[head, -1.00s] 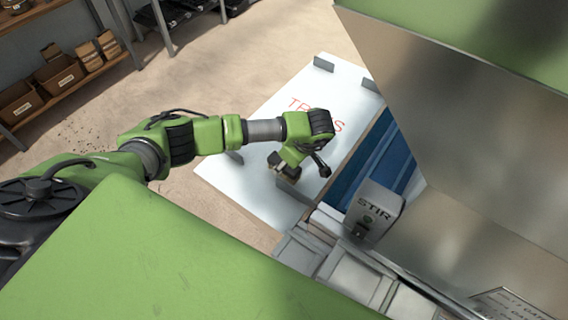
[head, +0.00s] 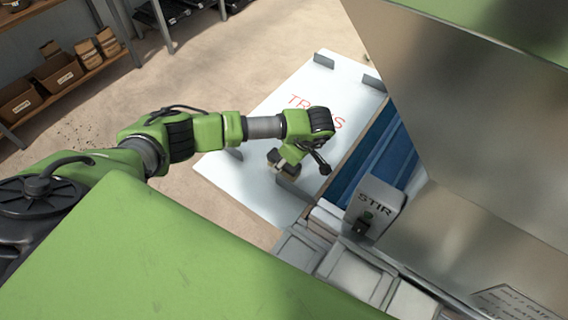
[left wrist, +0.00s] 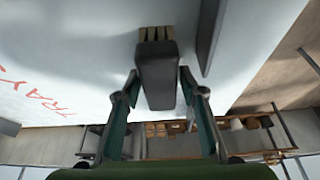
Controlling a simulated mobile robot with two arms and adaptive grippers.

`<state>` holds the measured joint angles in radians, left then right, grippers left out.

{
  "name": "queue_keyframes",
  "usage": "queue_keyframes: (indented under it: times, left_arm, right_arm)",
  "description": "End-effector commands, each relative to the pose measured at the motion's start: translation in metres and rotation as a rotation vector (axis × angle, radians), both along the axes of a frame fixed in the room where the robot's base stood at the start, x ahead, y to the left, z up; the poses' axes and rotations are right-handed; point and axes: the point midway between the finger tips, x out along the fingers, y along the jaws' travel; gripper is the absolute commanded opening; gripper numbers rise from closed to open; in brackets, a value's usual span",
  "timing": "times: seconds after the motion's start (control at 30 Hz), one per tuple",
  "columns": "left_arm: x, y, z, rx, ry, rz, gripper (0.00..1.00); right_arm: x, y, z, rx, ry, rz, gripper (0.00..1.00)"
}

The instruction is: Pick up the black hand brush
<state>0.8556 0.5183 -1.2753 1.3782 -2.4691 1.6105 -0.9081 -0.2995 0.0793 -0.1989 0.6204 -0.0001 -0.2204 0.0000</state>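The black hand brush (left wrist: 156,78) shows in the left wrist view as a dark block with tan bristles at its far end. It is against the white tray-marked surface. My left gripper (left wrist: 159,76) has its two fingers spread, one on each side of the brush, with a narrow gap at each side. In the head view my left gripper (head: 279,160) is low over the white table, and the brush (head: 290,172) is partly hidden by it. My right gripper is not in view.
The white table (head: 255,185) has red lettering and grey upright stops (head: 323,60). A grey bar stands close beside the brush. Shelves stand at back left.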

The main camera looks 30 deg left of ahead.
Motion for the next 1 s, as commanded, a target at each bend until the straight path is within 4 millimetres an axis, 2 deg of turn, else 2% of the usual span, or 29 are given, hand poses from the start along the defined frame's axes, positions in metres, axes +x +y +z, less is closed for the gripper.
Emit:
queue_keyframes:
  times: [0.13,0.17,0.27,0.3,0.63,0.8,0.83,0.97,1.0]
  left_arm:
    - [0.000,0.000,0.000,0.000,0.000,0.000,0.38]
    - [0.000,0.000,0.000,0.000,0.000,0.000,0.35]
    - [0.000,0.000,0.000,0.000,0.000,0.000,0.09]
    - [0.000,0.000,0.000,0.000,0.000,0.000,0.05]
    - [0.000,0.000,0.002,0.000,0.000,0.000,0.04]
    - [0.000,0.000,0.008,-0.001,0.001,0.000,0.04]
    - [0.001,0.000,0.010,0.000,-0.002,0.000,0.04]
    - [0.002,0.001,0.035,0.000,-0.007,-0.001,0.04]
    - [-0.003,-0.002,0.041,-0.002,-0.004,-0.004,0.04]
  right_arm:
    - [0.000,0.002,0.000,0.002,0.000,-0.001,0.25]
    - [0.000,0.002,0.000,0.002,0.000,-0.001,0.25]
    - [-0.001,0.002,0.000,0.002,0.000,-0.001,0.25]
    - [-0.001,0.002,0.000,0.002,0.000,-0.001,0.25]
    - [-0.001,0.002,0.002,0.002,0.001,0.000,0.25]
    - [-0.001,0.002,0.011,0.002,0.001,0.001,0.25]
    - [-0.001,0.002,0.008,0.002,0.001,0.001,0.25]
    - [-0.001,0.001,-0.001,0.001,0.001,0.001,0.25]
    - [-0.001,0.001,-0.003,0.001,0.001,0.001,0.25]
